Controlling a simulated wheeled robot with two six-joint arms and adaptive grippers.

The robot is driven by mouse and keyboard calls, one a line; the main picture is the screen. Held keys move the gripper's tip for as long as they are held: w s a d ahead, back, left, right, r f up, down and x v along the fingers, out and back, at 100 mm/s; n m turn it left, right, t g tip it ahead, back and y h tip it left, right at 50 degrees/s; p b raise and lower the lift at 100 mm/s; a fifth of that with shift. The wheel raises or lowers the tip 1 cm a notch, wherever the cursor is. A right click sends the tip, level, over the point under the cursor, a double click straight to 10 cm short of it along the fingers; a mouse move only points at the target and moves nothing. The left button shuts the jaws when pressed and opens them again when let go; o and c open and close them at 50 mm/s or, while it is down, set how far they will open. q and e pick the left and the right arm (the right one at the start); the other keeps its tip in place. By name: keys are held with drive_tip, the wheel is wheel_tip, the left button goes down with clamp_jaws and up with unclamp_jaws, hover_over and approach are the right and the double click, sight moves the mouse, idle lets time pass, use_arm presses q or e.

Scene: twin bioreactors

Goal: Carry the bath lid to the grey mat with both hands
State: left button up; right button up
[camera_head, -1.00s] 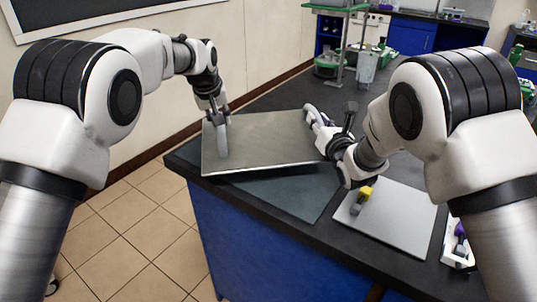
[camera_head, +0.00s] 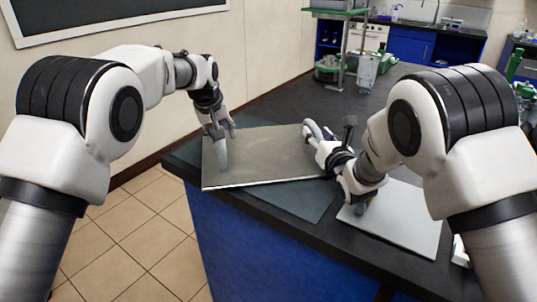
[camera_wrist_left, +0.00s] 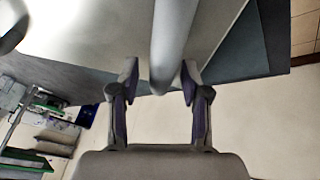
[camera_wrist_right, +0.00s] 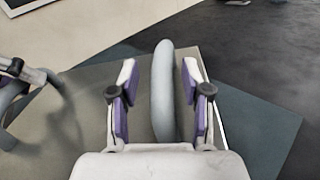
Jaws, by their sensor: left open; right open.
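The bath lid (camera_head: 265,160) is a flat metal plate with an upright grey handle at each end. It lies on the dark blue-grey mat (camera_head: 300,203), turned against it, with mat showing at the front and right. My left gripper (camera_head: 220,132) is open at the left handle (camera_head: 223,157); in the left wrist view this handle (camera_wrist_left: 173,45) stands between its fingers. My right gripper (camera_head: 318,132) is open at the right end; in the right wrist view the other handle (camera_wrist_right: 163,95) stands between its spread fingers. Whether the fingers touch the handles is unclear.
A light grey panel (camera_head: 405,220) lies on the black bench at the right, partly behind my right arm. Green-based lab equipment (camera_head: 330,72) stands at the back. The bench beyond the lid (camera_head: 285,103) is clear. The bench edge runs close in front.

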drive_tip(key=v, duration=0.7)
drive_tip(key=shift+s+d, duration=0.1)
drive_tip(key=shift+s, duration=0.15)
use_arm(q)
drive_tip(key=v, duration=1.2)
